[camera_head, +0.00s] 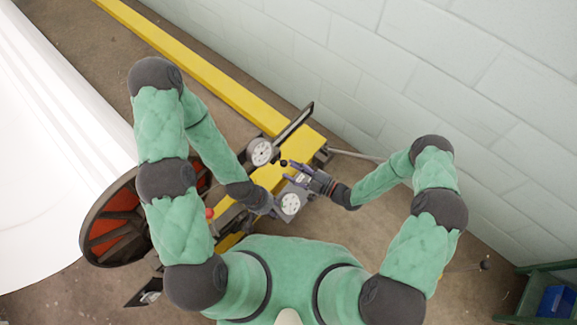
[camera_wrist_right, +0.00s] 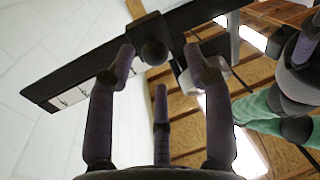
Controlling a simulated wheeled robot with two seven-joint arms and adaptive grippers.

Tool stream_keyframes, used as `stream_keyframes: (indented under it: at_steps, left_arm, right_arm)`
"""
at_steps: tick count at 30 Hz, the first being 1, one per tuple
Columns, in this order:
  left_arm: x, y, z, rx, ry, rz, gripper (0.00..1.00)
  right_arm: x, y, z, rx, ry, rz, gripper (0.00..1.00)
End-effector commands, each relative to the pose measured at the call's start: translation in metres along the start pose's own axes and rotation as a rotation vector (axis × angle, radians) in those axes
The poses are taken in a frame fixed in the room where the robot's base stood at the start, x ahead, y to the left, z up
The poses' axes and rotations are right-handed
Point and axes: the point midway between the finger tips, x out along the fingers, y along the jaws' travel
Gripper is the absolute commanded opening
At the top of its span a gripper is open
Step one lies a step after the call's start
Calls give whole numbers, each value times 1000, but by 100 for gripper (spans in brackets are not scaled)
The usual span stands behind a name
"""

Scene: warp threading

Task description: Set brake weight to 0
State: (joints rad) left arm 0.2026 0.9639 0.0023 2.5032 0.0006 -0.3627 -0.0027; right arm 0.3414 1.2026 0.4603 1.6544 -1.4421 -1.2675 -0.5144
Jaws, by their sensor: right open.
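A dark flat bar (camera_wrist_right: 80,82) runs diagonally across the right wrist view, with a pale marked strip on it. A dark piece with a round knob (camera_wrist_right: 153,51), which looks like the brake weight, sits on the bar. My right gripper (camera_wrist_right: 157,62) is open, its purple fingers on both sides of the knob and a third below; I cannot tell if they touch it. In the head view the bar (camera_head: 296,122) slants up right from a dial, and my right gripper (camera_head: 293,168) is beside a small black ball (camera_head: 283,162). My left gripper (camera_head: 273,207) is lower; its fingers are unclear.
A round white dial (camera_head: 262,152) and a second dial (camera_head: 290,204) are close to my grippers. A yellow beam (camera_head: 190,62) runs along the machine. A large white roll (camera_head: 50,150) with a red-and-black flange (camera_head: 112,228) is at left. A block wall (camera_head: 440,70) bounds the right.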

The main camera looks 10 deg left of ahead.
Motion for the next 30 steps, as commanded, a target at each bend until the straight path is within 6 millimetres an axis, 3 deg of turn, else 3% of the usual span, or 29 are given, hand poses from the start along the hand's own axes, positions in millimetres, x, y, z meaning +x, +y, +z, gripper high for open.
stream_keyframes:
  at_steps: [9, 15, 30]
  left_arm:
    - [0, 0, 0, 0, 0, 0, 40]
    - [0, 0, 0, 0, 0, 0, 40]
    - [0, 0, 0, 0, 0, 0, 40]
  right_arm:
    - [-60, 1, 0, 1, -1, 3, 52]
    - [-86, 0, 0, 1, 1, 1, 52]
    - [-96, -1, 0, 0, 2, -3, 52]
